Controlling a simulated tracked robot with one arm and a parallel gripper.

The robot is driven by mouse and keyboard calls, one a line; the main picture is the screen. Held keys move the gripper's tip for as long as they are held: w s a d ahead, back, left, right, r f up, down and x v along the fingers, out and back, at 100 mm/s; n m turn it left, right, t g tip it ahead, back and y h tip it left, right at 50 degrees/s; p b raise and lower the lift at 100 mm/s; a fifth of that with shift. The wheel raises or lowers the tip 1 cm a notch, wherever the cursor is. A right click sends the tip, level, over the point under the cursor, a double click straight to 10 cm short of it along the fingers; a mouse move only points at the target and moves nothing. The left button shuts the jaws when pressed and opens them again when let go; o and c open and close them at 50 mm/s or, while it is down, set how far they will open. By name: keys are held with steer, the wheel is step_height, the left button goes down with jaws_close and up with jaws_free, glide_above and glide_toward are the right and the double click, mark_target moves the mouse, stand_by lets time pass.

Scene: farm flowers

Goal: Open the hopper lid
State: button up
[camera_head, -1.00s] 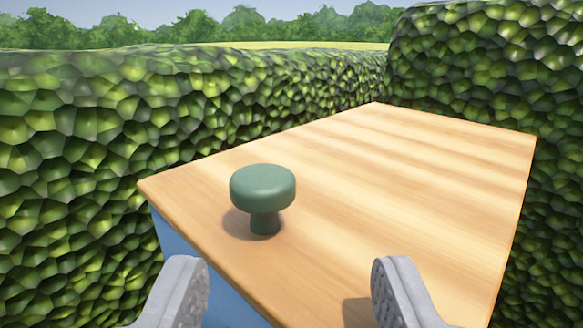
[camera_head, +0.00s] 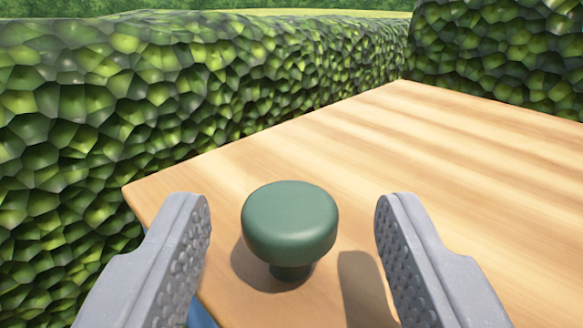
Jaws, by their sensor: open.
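The hopper lid (camera_head: 400,160) is a flat light-wood board, lying closed over a blue body (camera_head: 201,316) that barely shows below its near left edge. A dark green mushroom-shaped knob (camera_head: 290,222) stands upright on the lid near that edge. My gripper (camera_head: 293,205) is open, with one grey finger to the left of the knob and the other to the right. The knob appears between the fingers in the picture, with a gap on both sides. Neither finger seems to touch it. How far the fingertips reach in depth is hard to tell.
A tall green hedge (camera_head: 180,90) runs along the left and back side of the lid. Another hedge block (camera_head: 500,50) rises at the back right. The lid's surface beyond the knob is clear.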

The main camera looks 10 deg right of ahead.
steer(key=shift+w+d+r+p, duration=0.1)
steer(key=shift+w+p, duration=0.5)
steer(key=shift+p, duration=0.95)
steer(key=shift+w+d+r+p, duration=0.1)
steer(key=shift+w+p, duration=0.5)
steer(key=shift+p, duration=0.95)
steer(key=shift+w+f+p, duration=0.2)
steer(key=shift+p, duration=0.25)
